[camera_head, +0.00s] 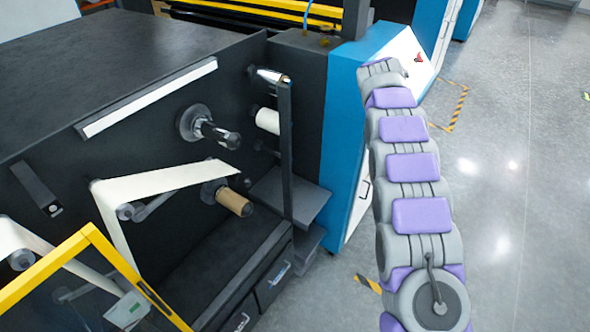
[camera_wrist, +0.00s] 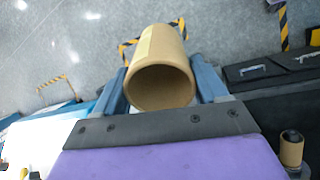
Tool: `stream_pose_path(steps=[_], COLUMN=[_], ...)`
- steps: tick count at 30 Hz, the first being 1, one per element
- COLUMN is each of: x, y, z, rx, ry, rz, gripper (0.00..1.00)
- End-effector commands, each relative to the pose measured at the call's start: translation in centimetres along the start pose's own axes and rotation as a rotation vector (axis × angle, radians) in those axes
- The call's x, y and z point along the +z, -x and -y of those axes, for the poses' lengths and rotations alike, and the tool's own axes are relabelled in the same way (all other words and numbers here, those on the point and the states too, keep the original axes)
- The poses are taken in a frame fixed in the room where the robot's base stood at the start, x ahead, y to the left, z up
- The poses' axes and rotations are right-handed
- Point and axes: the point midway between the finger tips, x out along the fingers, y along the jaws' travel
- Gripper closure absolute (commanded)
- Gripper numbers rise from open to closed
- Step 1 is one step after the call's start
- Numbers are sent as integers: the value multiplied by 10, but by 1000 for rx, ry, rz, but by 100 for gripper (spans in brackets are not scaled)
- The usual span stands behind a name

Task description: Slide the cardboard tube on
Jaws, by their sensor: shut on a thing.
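In the wrist view a brown cardboard tube (camera_wrist: 166,44) sits between the two blue-grey fingers of my gripper (camera_wrist: 158,68). My gripper is shut on it, and the tube's open end faces the camera. In the head view the far end of my arm hides the gripper and the tube. An empty black spindle (camera_head: 220,133) sticks out of the machine's dark side panel. Below it, a lower spindle carries a brown core (camera_head: 233,201). A brown core with a black tip (camera_wrist: 291,150) also shows at the lower right of the wrist view, apart from the held tube.
A white web (camera_head: 165,183) runs over rollers left of the lower core. A dark upright bar (camera_head: 285,150) and a white roll (camera_head: 267,120) stand right of the empty spindle. A yellow frame (camera_head: 45,268) is at lower left. Grey floor (camera_head: 510,200) is open at right.

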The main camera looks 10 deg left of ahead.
Motion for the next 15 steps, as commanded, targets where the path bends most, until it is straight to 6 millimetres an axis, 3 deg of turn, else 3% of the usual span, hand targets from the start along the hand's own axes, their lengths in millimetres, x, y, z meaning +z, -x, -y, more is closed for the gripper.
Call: stream_pose_path(steps=[15], x=[-28], y=[18], z=[-8], rx=[258], ry=[385], rz=[-20], gripper=[58])
